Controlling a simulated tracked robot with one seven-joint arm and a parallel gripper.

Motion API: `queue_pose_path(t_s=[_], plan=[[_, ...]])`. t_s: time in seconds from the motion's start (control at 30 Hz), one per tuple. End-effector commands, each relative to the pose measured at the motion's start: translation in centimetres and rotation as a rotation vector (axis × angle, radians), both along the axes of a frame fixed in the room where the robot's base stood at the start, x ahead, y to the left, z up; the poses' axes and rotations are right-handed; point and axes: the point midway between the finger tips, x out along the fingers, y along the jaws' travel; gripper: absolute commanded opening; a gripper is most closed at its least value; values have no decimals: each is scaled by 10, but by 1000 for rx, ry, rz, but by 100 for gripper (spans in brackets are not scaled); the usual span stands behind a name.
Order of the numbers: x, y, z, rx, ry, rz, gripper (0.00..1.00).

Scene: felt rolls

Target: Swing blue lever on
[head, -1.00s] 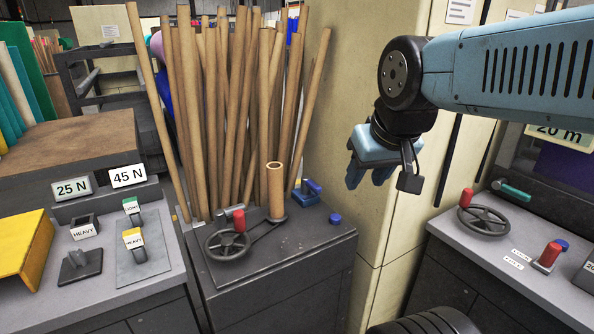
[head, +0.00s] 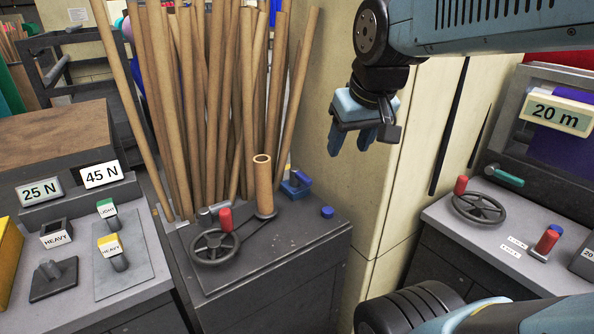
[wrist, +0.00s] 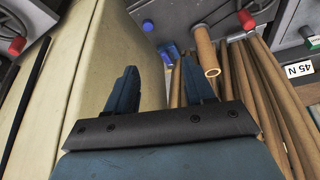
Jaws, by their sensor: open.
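The blue lever (head: 302,179) stands at the back right corner of the middle grey cabinet, on a small blue base. A blue part in the wrist view (wrist: 168,50), beyond the fingers, appears to be the same lever. My gripper (head: 367,141) hangs in the air to the right of the lever and higher in the picture, in front of the cream wall panel. In the wrist view its two blue fingers (wrist: 158,68) are apart with nothing between them. It touches nothing.
An upright cardboard tube (head: 263,188) and a red-knobbed handwheel (head: 215,248) stand left of the lever. A blue button (head: 327,212) is in front of it. Tall tubes (head: 215,100) lean behind. A second cabinet with a handwheel (head: 479,208) is at right.

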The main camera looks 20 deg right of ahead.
Motion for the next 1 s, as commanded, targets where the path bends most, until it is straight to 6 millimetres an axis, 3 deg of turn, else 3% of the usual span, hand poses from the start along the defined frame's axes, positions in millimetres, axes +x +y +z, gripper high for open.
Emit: queue_pose_path(t_s=[0.27, 0.47, 0.8, 1.0], plan=[[71, 0, 0, -22, 124, 73, 53], [123, 1, -11, -36, 209, 126, 53], [208, 2, -51, -55, 348, 217, 53], [239, 2, -73, -61, 403, 254, 53]])
